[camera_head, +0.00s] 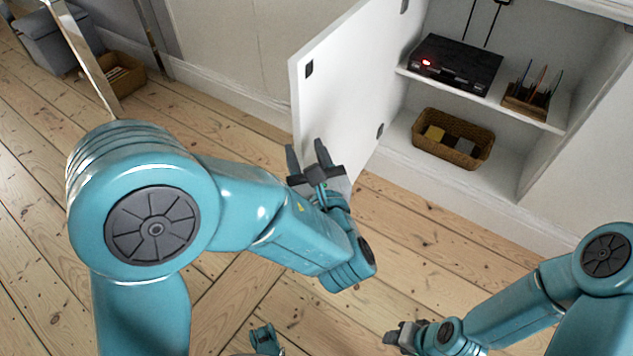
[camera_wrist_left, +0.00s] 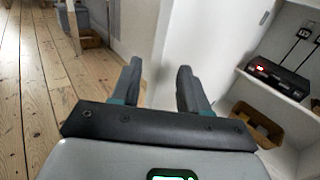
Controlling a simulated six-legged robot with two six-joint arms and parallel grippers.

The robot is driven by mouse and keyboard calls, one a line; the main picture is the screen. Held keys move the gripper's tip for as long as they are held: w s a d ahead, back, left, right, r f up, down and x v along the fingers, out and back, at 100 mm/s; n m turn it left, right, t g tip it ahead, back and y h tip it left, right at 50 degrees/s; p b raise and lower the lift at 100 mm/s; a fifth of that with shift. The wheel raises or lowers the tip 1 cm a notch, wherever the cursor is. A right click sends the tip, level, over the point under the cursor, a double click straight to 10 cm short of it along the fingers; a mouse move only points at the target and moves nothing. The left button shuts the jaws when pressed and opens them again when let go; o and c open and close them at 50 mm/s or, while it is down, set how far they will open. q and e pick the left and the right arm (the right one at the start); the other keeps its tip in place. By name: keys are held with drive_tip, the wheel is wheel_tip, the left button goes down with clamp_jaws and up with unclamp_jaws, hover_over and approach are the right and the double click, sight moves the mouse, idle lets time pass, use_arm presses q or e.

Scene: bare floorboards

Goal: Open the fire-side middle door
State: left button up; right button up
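A white cabinet door (camera_head: 345,85) stands swung wide open at the left of a white cabinet; its free edge points toward me. It also shows in the left wrist view (camera_wrist_left: 205,45), beyond the fingers. My left gripper (camera_head: 308,150) is open, its two dark fingers apart in front of the door's lower part near the free edge. In the left wrist view the left gripper (camera_wrist_left: 158,85) has nothing between its fingers. I cannot tell whether a finger touches the door. My right gripper (camera_head: 392,335) is low at the front right, away from the cabinet; its finger opening is unclear.
Inside the cabinet, a black box with a red light (camera_head: 456,62) and a pen holder (camera_head: 528,103) stand on the shelf (camera_head: 480,97). A wicker basket (camera_head: 453,138) sits below. Another basket (camera_head: 124,79) and a grey seat (camera_head: 50,40) are at the far left. Bare floorboards lie between.

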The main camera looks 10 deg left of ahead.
use_arm(q)
drive_tip(key=v, duration=0.7)
drive_tip(key=shift+s, duration=0.25)
